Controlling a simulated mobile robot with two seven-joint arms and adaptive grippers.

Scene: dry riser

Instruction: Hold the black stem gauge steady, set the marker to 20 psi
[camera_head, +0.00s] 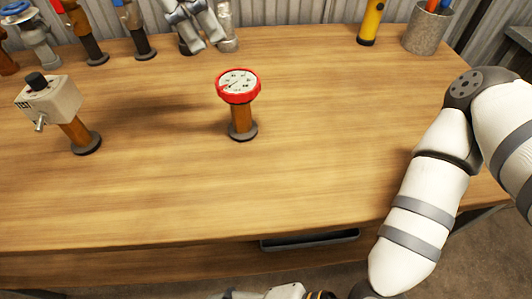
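A round gauge (238,86) with a red rim and a white dial stands upright near the middle of the table. It sits on an orange-brown stem (241,118) with a dark round base; the stem does not look black. The dial has dark marks and a thin pointer. The numbers are too small to read, and I cannot make out the marker's setting. Nothing touches the gauge. My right arm (426,205) comes in from the right and runs down past the front edge. No fingers of either gripper show clearly in view.
A beige box (52,102) with a black knob, marked TEST, stands on a stem at left. Several valve-like fittings line the back left. A yellow flashlight (371,20) and a metal cup (427,31) stand at back right. The wooden table (320,150) is clear around the gauge.

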